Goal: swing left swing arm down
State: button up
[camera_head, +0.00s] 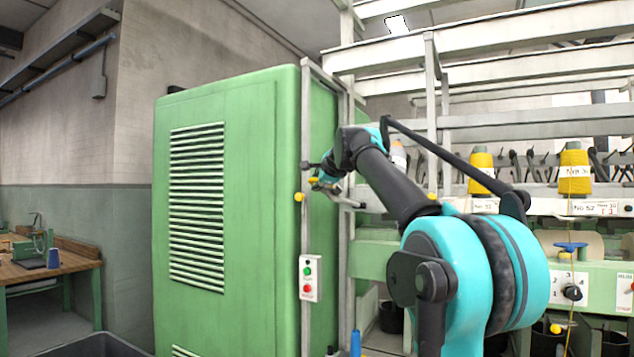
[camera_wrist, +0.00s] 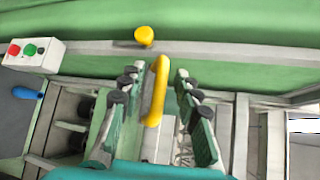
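A yellow handle (camera_wrist: 157,90) stands between the two fingers of my gripper (camera_wrist: 157,74) in the wrist view. It is nearer the left finger, and a gap shows to the right finger, so my gripper is open around it. In the head view my gripper (camera_head: 322,182) is beside the right edge of the green cabinet, at the grey upright. A little yellow shows at its fingers there. I cannot clearly tell the swing arm itself from the grey bars around my gripper.
A yellow knob (camera_wrist: 144,35) is just beyond the fingertips; it also shows on the upright (camera_head: 298,197). A button box (camera_head: 309,278) hangs below. The green cabinet (camera_head: 235,200) stands left, with yellow bobbins (camera_head: 574,172) on the frame at right. A workbench (camera_head: 65,262) is far left.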

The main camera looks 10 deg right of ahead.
jog(key=shift+w, duration=0.1)
jog(key=shift+c, duration=0.3)
grip_shut()
jog(key=shift+a+f, duration=0.1)
jog(key=shift+f, duration=0.35)
notch_tip(320, 180, down, 20)
jog(key=t, duration=0.1)
jog(key=shift+r+n, duration=0.15)
jog(key=shift+n, duration=0.25)
